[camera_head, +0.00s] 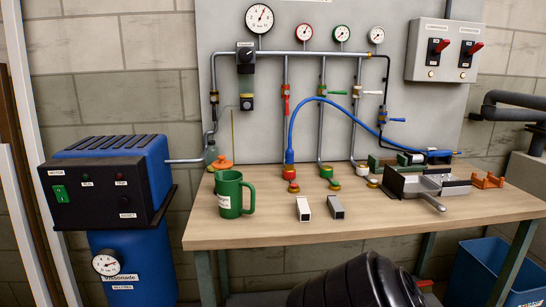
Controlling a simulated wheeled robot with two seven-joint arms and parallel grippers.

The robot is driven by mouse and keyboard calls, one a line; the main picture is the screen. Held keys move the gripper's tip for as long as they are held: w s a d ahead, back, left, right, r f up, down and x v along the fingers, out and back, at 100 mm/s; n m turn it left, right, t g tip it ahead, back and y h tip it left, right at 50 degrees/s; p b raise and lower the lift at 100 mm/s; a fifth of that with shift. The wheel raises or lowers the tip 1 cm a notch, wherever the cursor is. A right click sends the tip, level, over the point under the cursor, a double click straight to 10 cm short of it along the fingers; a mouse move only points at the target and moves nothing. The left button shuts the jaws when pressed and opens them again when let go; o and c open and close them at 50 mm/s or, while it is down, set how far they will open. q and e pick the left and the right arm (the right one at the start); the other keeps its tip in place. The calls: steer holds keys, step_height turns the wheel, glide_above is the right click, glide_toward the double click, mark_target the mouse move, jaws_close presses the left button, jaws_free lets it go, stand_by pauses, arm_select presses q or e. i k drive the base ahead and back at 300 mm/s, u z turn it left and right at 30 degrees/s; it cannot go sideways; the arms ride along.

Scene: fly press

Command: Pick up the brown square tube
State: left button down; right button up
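Two short square tubes lie side by side near the front edge of the wooden workbench (262,230). The left square tube (303,208) looks pale silver with a dark side. The right square tube (336,207) is grey with a pale front end. Neither looks clearly brown at this size. There is a small gap between them. Neither of my grippers is in view.
A green mug (230,194) stands left of the tubes. Behind them are colored pipe fittings (291,186) and a blue hose (340,106). A grey metal tray with a handle (412,187) and an orange bracket (487,180) are at right. A black ribbed shape (345,284) is below the front edge.

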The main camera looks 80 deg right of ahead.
mark_target(390, 162)
steer(key=k, duration=1.55)
steer(key=z, duration=1.5)
